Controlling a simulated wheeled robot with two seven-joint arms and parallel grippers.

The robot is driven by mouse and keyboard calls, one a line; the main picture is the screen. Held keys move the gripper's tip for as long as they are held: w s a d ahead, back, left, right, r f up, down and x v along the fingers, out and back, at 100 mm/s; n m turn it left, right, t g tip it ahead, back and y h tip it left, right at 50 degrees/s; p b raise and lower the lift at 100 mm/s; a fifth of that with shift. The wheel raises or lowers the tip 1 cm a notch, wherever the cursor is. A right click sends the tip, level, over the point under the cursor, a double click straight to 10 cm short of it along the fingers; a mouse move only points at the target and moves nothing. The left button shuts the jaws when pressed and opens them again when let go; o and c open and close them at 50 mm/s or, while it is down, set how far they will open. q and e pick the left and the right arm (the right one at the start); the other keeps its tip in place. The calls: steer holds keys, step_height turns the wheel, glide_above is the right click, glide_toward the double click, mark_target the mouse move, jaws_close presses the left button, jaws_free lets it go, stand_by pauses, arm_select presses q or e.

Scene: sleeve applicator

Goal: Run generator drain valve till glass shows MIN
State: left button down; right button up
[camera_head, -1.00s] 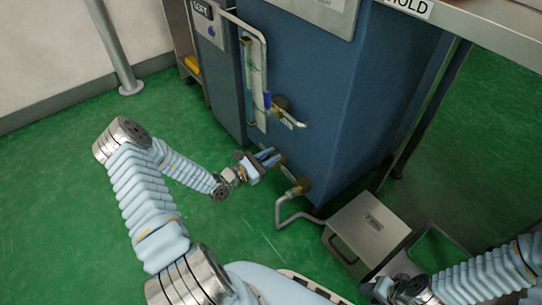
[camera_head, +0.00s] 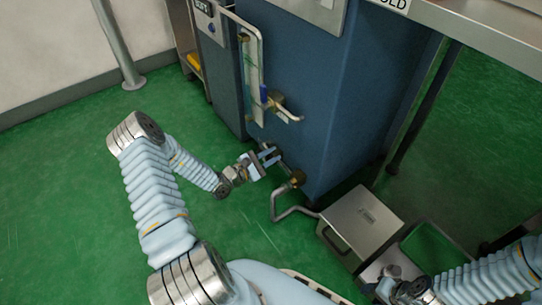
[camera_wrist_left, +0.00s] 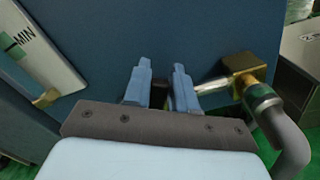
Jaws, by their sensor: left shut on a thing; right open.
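The blue generator (camera_head: 330,100) stands in the middle of the head view. Its sight glass (camera_head: 252,75) is upright on the front; I cannot read the liquid level. The wrist view shows the gauge plate (camera_wrist_left: 30,48) with a MIN mark at left. The brass drain valve (camera_head: 297,179) is low on the front and also shows in the wrist view (camera_wrist_left: 245,70). My left gripper (camera_head: 270,156) is shut on the drain valve's handle, whose dark grip (camera_wrist_left: 161,88) shows between the fingers. My right gripper (camera_head: 392,284) is open at bottom right, away from the generator.
A bent drain pipe (camera_head: 277,207) runs from the valve towards a lidded metal box (camera_head: 362,217) on the green floor. Another lever valve (camera_head: 286,108) juts out beside the sight glass. A steel table (camera_head: 480,35) stands at right. Floor at left is clear.

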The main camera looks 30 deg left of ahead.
arm_select(q)
steer(key=c, duration=1)
jaws_free()
steer(key=shift+s, duration=0.1)
steer(key=p+v, duration=0.1)
steer(key=v, duration=1.2)
steer(key=shift+s, duration=0.35)
steer(key=shift+a, duration=0.1)
